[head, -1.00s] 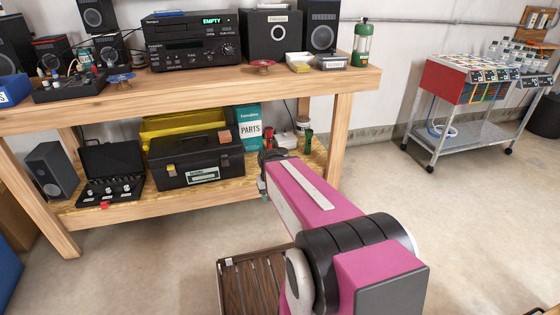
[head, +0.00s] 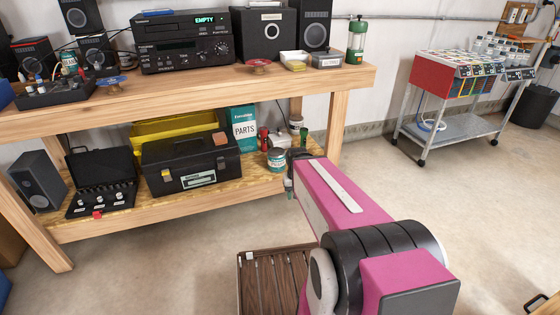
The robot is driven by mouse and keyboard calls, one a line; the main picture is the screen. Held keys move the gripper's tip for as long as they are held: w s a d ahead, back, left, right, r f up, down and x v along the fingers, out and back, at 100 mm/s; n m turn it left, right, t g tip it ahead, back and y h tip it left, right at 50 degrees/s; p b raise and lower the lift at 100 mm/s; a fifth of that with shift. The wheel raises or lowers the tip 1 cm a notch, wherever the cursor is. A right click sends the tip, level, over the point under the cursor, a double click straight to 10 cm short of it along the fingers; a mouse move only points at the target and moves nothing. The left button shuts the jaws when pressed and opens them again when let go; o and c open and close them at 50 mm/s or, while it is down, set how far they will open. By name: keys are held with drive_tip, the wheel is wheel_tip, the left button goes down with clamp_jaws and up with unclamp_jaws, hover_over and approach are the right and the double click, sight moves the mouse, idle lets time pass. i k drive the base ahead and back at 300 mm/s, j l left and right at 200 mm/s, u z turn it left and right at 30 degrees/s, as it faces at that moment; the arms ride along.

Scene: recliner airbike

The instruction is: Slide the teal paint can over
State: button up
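A small can with a teal label (head: 277,160) stands upright on the lower shelf of the wooden workbench, near its right front edge. My gripper (head: 290,187) is just right of the can in the picture, at the far end of my magenta arm. Only a dark sliver of it shows past the arm, so its fingers cannot be made out. I cannot tell whether it touches the can. Another teal-labelled can (head: 69,62) stands at the left on the bench top.
The lower shelf also holds a black toolbox (head: 191,163), a teal PARTS box (head: 243,129), a red bottle (head: 263,138) and an open black case (head: 101,182). The bench's right leg (head: 339,122) is close to my arm. Open floor lies right, before a metal cart (head: 465,128).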

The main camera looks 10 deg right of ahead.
sight(275, 164)
drive_tip(key=i+j+u, duration=0.2)
drive_tip(key=j+u, duration=0.2)
drive_tip(key=i+j+u, duration=0.25)
drive_tip(key=j+u, duration=0.15)
